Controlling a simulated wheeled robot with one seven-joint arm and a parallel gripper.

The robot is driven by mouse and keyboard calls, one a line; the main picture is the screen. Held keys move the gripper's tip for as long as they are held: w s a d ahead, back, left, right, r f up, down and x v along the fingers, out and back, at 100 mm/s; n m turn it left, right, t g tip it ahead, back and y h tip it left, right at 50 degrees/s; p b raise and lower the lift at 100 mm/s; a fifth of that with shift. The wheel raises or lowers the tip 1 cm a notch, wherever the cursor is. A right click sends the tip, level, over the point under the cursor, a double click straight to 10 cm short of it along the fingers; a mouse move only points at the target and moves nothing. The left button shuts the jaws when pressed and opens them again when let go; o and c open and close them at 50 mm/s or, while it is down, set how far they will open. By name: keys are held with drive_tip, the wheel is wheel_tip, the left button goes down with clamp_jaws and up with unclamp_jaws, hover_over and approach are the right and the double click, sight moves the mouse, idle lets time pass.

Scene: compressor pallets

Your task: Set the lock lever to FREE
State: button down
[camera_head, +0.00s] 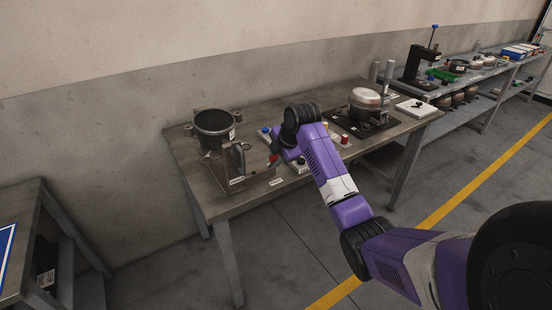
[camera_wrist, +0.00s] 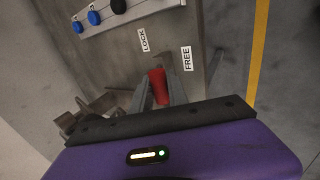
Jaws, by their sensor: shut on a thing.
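The lock lever shows a red handle (camera_wrist: 158,86) in the wrist view, below the LOCK label (camera_wrist: 144,40) and the FREE label (camera_wrist: 187,58). My gripper (camera_wrist: 158,92) is shut on this red handle, with one finger on each side. The label lettering is readable, but I cannot tell which label the lever points to. In the head view the red handle (camera_head: 273,159) is a small spot beside the grey fixture (camera_head: 233,165), and my arm covers much of that area.
A control strip with blue and black buttons (camera_wrist: 94,18) lies at upper left in the wrist view. In the head view, a dark pot (camera_head: 213,124) stands behind the fixture and a compressor (camera_head: 366,101) stands at the workbench's right. The near left corner of the workbench (camera_head: 222,207) is bare.

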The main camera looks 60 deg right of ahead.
idle(0.3)
drive_tip(key=shift+w+d+r, duration=0.2)
drive_tip(key=shift+w+r, duration=0.1)
drive_tip(key=shift+r, duration=0.05)
drive_tip(key=c, duration=1.3)
unclamp_jaws()
drive_tip(key=shift+f, duration=0.1)
drive_tip(key=v, duration=0.7)
drive_tip(key=shift+s+a+r, duration=0.1)
drive_tip(key=shift+s+r, duration=0.05)
drive_tip(key=shift+r, duration=0.15)
drive_tip(key=shift+s, duration=0.1)
